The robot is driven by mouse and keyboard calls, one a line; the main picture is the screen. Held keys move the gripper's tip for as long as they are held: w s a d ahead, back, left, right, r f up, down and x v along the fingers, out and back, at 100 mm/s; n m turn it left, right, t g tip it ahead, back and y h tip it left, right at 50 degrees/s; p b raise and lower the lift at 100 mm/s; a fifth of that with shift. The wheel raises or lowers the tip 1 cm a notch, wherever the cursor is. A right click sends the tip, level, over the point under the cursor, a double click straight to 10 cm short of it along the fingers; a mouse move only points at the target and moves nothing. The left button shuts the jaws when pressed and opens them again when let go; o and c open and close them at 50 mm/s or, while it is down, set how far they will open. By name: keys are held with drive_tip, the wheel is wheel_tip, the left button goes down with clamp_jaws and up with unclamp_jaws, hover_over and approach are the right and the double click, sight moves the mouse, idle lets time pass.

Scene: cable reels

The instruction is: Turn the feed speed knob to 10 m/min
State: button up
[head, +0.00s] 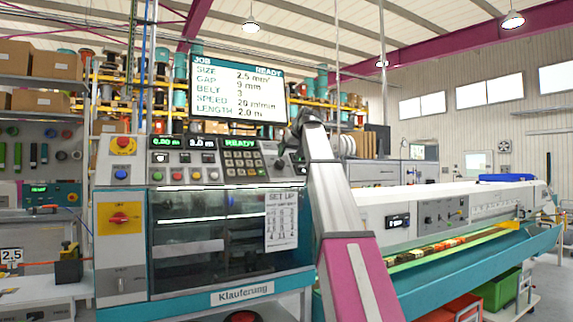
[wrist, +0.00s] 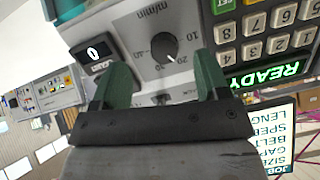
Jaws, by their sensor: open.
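The feed speed knob (wrist: 164,47) is a dark round dial on a grey panel in the wrist view, with "m/min" printed beside it. Its scale shows numbers including 10, 20 and 40, and its white pointer mark appears near the 20. My gripper (wrist: 162,70) is open, its two green fingers on either side of the knob in the picture, apparently not touching it. In the head view my arm reaches up to the right end of the control panel and hides much of that area. The job screen (head: 238,90) reads SPEED 20 m/min.
A keypad (head: 240,162) with a green READY display sits beside the knob. The machine's control panel (head: 185,174) holds several coloured buttons and a red emergency stop (head: 123,145). A conveyor (head: 450,243) runs right.

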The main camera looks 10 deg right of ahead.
sight(281, 163)
wheel_tip(281, 163, up, 4)
drive_tip(key=x, duration=1)
drive_tip(key=shift+w+d+f, duration=0.15)
drive_tip(key=shift+w+d, duration=0.05)
drive_tip(key=shift+w, duration=0.1)
drive_tip(key=c, duration=0.9)
